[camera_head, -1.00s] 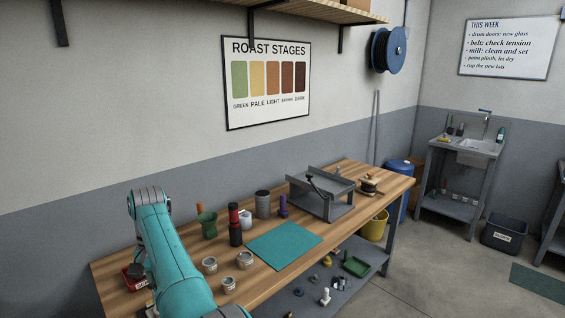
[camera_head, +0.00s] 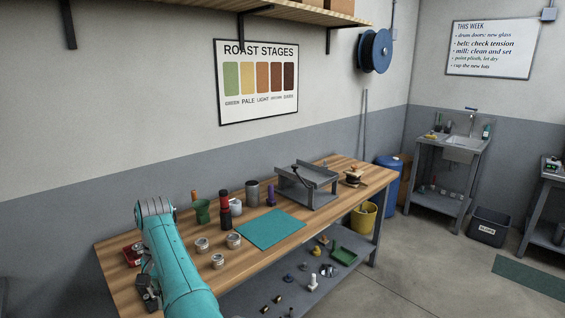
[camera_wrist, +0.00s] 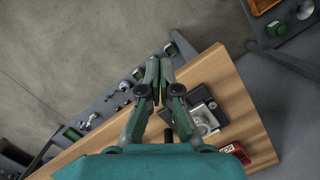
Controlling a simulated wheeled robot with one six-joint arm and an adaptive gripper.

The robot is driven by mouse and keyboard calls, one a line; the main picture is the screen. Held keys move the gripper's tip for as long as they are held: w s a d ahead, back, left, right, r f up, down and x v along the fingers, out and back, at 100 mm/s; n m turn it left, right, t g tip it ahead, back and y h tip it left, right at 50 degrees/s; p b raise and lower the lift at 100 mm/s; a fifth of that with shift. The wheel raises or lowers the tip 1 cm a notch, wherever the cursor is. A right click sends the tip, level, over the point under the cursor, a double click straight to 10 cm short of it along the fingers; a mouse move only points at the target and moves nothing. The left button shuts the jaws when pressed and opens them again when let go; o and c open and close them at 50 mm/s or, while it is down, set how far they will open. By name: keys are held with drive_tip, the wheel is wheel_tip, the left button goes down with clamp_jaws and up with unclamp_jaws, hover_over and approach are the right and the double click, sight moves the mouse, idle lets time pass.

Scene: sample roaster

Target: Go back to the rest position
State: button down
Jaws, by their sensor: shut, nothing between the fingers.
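My gripper (camera_wrist: 159,72) shows in the wrist view with its two fingers together and nothing between them. It is over the edge of the wooden workbench (camera_wrist: 240,100), apart from the things on it. In the head view my teal arm reaches over the left end of the workbench (camera_head: 125,285).
A teal mat (camera_head: 270,230), several tins (camera_head: 233,241), a green cup (camera_head: 202,212) and a grey metal frame (camera_head: 307,187) stand on the bench. A red box (camera_wrist: 235,153) lies near a dark device (camera_wrist: 204,118). Open floor (camera_head: 420,270) lies to the right.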

drive_tip(key=d+f+t+y, duration=0.1)
drive_tip(key=d+f, duration=0.3)
drive_tip(key=f, duration=0.6)
drive_tip(key=w+d+f+t, duration=0.1)
drive_tip(key=d+f, duration=0.3)
drive_tip(key=f, duration=0.5)
drive_tip(key=d+f+t+y, duration=0.1)
drive_tip(key=d+f, duration=0.3)
drive_tip(key=f, duration=0.6)
drive_tip(key=s+d+f+m+t, duration=0.1)
drive_tip(key=s+d+f+t, duration=0.4)
drive_tip(key=s+d+f, duration=1.1)
drive_tip(key=s+d+r+t, duration=0.2)
drive_tip(key=s+d+r, duration=0.3)
drive_tip(key=s+d, duration=0.45)
drive_tip(key=s+d+r+t, duration=0.3)
drive_tip(key=s+d+r, duration=0.25)
drive_tip(key=s, duration=0.65)
drive_tip(key=s+d+r+t, duration=0.1)
drive_tip(key=s+r, duration=0.3)
drive_tip(key=r, duration=0.4)
drive_tip(key=s+d+r+t+h, duration=0.1)
drive_tip(key=s+d+r, duration=0.1)
drive_tip(key=s+r, duration=0.3)
drive_tip(key=s+d+r+t, duration=0.1)
drive_tip(key=s+r, duration=0.4)
drive_tip(key=r, duration=0.7)
drive_tip(key=shift+s+d+r+m+t+h, duration=0.2)
drive_tip(key=shift+d+r+m+t+h, duration=0.15)
drive_tip(key=shift+t, duration=0.25)
